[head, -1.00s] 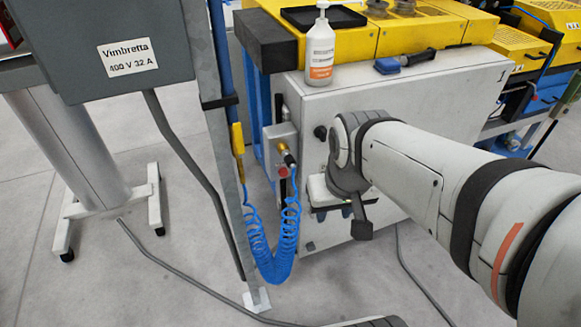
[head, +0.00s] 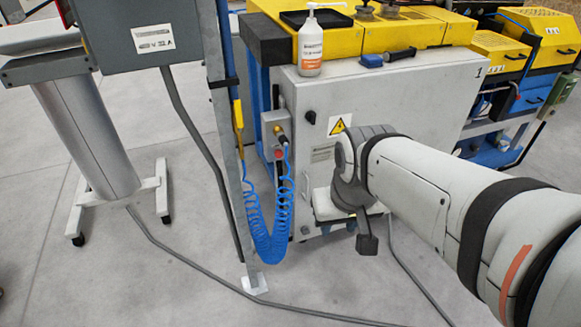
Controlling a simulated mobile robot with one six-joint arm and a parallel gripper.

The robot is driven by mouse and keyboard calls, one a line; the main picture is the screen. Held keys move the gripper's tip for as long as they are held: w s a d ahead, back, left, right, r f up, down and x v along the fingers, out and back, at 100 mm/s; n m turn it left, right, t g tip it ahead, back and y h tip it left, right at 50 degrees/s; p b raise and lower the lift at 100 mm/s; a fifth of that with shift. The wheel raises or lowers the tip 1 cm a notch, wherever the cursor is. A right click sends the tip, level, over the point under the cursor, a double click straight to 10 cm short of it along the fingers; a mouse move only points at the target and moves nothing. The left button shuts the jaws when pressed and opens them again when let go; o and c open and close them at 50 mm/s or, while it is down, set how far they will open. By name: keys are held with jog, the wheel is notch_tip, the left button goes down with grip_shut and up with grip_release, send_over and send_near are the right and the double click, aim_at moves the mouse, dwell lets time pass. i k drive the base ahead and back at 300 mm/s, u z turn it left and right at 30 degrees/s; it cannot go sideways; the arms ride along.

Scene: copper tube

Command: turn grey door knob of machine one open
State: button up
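Machine one is a white cabinet (head: 420,105) with a small "1" at the upper right of its front. A small dark round knob (head: 310,117) sits at the upper left of that front, left of a yellow warning sticker (head: 340,126). It looks like the door knob, dark grey or black. The door looks shut. My arm reaches in from the right, across the cabinet front. My gripper (head: 338,212) hangs at the arm's end, below and right of the knob and apart from it in the picture. Its fingers are mostly hidden by my wrist, so their opening does not show.
A grey post (head: 232,150) with a coiled blue hose (head: 268,225) stands left of the cabinet. A grey electrical box (head: 140,35) is at upper left. A cable (head: 190,270) crosses the floor.

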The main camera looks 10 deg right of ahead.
aim_at(304, 230)
jog(key=z, duration=0.15)
jog(key=i, duration=0.5)
jog(key=z, duration=1.55)
jog(key=k, duration=1.75)
jog(key=u, duration=0.75)
jog(key=i, duration=1)
jog(key=u, duration=0.05)
